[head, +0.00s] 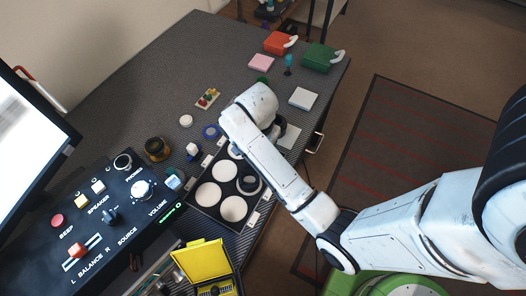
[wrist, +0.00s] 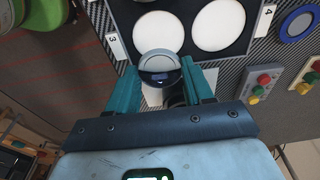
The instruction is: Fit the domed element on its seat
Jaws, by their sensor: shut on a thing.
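My gripper (wrist: 158,82) has its teal fingers on either side of a small round piece, which I take for the domed element (wrist: 160,61). The piece is light grey at the top and dark at the bottom. The gripper is shut on it, beside the black tray (wrist: 193,7) with white round seats. A label "3" (wrist: 113,40) and a label "4" (wrist: 267,16) show near the seats. In the head view my arm reaches over the table and hides the held piece. The tray (head: 216,184) stands left of my forearm. Whether the piece touches anything below cannot be told.
A blue-rimmed ring (head: 211,131) lies beyond the tray, and a control console (head: 110,215) stands to its left. A yellow box (head: 206,262) is at the front. A white block (head: 301,98), a red box (head: 279,42) and a green box (head: 321,57) are at the far right.

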